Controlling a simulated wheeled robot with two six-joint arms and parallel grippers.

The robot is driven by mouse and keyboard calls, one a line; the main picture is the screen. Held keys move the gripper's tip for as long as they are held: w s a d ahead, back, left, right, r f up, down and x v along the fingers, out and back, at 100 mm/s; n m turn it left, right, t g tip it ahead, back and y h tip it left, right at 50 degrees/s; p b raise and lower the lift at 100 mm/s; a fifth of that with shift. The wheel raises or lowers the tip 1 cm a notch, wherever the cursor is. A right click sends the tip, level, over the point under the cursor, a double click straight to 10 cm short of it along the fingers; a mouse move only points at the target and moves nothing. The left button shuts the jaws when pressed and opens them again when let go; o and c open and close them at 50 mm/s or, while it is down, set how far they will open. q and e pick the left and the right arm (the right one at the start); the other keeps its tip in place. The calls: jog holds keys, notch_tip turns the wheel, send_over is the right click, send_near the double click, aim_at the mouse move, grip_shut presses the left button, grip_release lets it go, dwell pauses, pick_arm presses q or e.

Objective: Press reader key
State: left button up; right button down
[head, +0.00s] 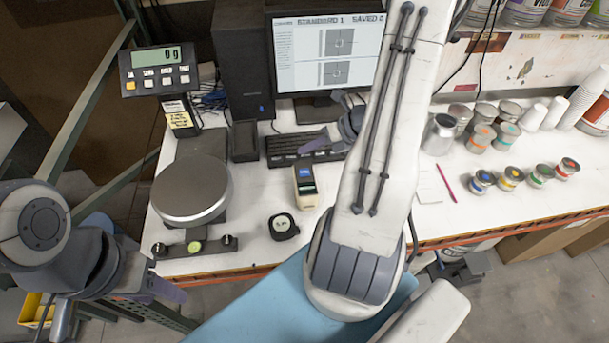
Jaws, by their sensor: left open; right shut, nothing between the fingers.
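The reader (305,187) is a small white and dark handheld device with a lit blue screen. It stands on the white bench, in front of the keyboard (283,151). My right gripper (312,147) is shut and empty. Its fingers show over the keyboard, just beyond the reader in the picture and apart from it. The rest of that gripper is partly hidden behind my white arm link. My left gripper (164,289) is open and empty, low at the left, off the bench's front edge. The monitor (328,55) reads "STANDARD 1" and "SAVED 0".
Cans (439,135), small jars (511,178), cups (587,93) and a pink pen (445,182) occupy the right side.

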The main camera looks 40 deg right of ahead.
jog(key=b, duration=0.4)
send_over(308, 173)
notch_tip(308, 173, down, 6)
jog(key=shift+r, duration=0.25)
jog(key=shift+f+b, duration=0.3)
jog(key=shift+f, duration=0.1)
dwell(1.1)
jog(key=shift+f+b, duration=0.3)
jog(key=shift+f, duration=0.1)
jog(key=shift+f, duration=0.4)
dwell(0.5)
jog(key=shift+r, duration=0.15)
jog(key=shift+r+p, duration=0.5)
jog(key=shift+r, duration=0.2)
jog(key=shift+r, duration=0.1)
